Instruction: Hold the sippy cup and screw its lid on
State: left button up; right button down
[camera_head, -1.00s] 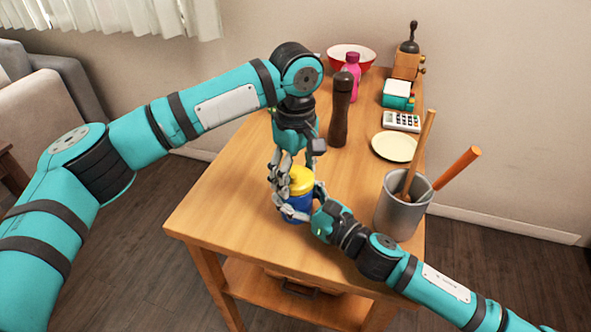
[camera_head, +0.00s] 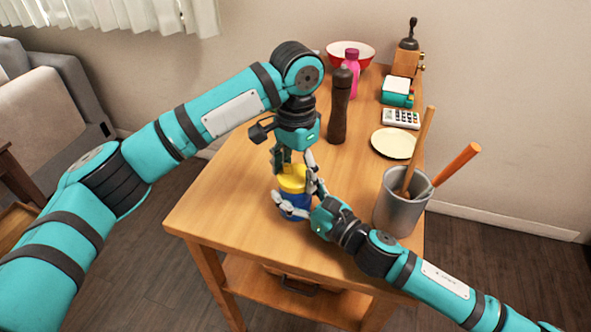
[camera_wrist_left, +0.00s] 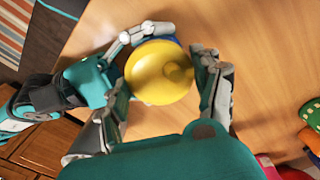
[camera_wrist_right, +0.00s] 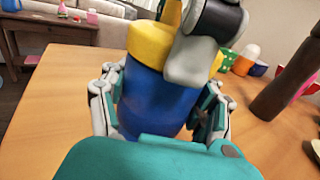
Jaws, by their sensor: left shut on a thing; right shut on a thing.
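The sippy cup has a blue body (camera_wrist_right: 158,98) and stands upright near the front of the wooden table. Its yellow lid (camera_wrist_left: 158,72) with a spout sits on top of the body; I cannot tell how tightly it is seated. My right gripper (camera_head: 296,208) is shut around the blue body from the side. My left gripper (camera_head: 293,172) comes down from above and is shut on the yellow lid. In the right wrist view a left finger partly covers the lid (camera_wrist_right: 150,42).
A grey utensil pot (camera_head: 400,205) with wooden handles stands right of the cup, close to my right arm. A dark pepper mill (camera_head: 340,110), cream plate (camera_head: 394,143), calculator (camera_head: 401,118), pink bottle (camera_head: 352,72) and red bowl (camera_head: 350,54) stand farther back. The table's left side is clear.

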pick_arm(q)
jog(key=m, duration=0.7)
pick_arm(e)
jog(key=shift+f, duration=0.1)
pick_arm(q)
jog(key=m, duration=1.7)
jog(key=shift+m, duration=0.4)
jog(key=o, duration=0.9)
jog(key=shift+s, duration=0.1)
jog(key=shift+c, duration=0.2)
jog(key=shift+r, duration=2.25)
jog(key=shift+c, duration=0.3)
